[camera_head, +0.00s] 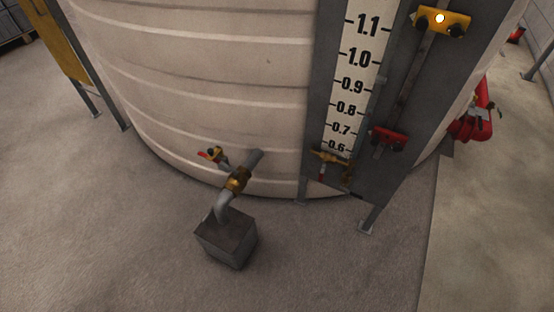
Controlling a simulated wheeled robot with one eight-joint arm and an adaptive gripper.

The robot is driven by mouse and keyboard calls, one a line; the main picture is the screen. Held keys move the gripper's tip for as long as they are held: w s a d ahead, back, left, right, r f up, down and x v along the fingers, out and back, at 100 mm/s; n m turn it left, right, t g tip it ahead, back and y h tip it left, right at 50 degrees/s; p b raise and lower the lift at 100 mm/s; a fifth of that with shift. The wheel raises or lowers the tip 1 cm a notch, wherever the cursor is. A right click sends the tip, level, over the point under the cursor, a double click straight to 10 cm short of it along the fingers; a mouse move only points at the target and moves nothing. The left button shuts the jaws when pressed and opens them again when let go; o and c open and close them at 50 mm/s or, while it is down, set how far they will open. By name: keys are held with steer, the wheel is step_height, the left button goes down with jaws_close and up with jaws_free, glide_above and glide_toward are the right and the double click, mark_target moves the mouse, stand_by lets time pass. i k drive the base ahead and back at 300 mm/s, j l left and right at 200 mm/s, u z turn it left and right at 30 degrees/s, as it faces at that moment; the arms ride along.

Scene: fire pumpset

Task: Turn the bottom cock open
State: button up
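The camera looks down on a large pale ribbed tank (190,75). A dark gauge panel with a white scale (350,85) runs down its right part. A small brass cock (331,158) sits at the bottom of the scale, just below the 0.6 mark. A short red part hangs down at its left end, seemingly its handle. Whether this cock is open or closed is too small to tell. Another small brass valve with a red handle (212,154) sits low on the tank wall, farther left. My gripper is not in view.
A grey pipe with a brass fitting (237,180) bends down to a dark block (227,240) on the floor. A red clamp-like part (388,139) and a yellow one (440,20) sit on the panel. Red piping (475,115) is at right. Open concrete floor (330,260) lies in front.

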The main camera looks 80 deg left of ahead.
mark_target(323, 168)
steer(key=u, duration=2.6)
steer(key=k+j+z, duration=0.15)
steer(key=j, duration=0.2)
